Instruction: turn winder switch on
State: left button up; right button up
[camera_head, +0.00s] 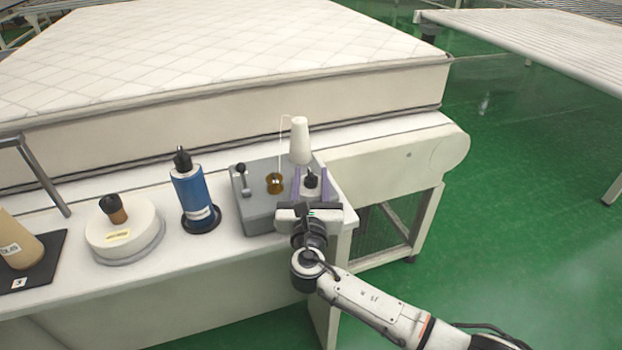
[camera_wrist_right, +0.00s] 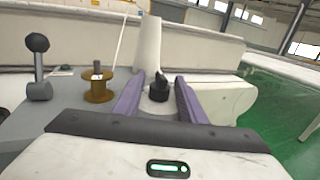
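The winder (camera_head: 262,214) is a grey box at the right end of the white table. On it are a lever with a dark ball knob (camera_head: 241,176), a brown bobbin (camera_head: 274,183), a white thread cone (camera_head: 299,140) and a black rotary switch (camera_head: 311,178). My right gripper (camera_head: 311,176) is over the winder, its purple fingers apart on either side of the switch. In the right wrist view the switch (camera_wrist_right: 159,86) shows between the open fingertips (camera_wrist_right: 157,88); I cannot tell if they touch it. My left gripper is not in view.
Left of the winder stand a blue bottle (camera_head: 193,193) on a dark base, a round white container (camera_head: 124,230) and a beige cone (camera_head: 17,243) on a black mat. A quilted mattress (camera_head: 220,60) lies behind. Green floor (camera_head: 520,190) is clear at right.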

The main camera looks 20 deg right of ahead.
jog(key=shift+o, duration=0.2)
jog(key=v, duration=1)
jog(key=shift+s, duration=0.15)
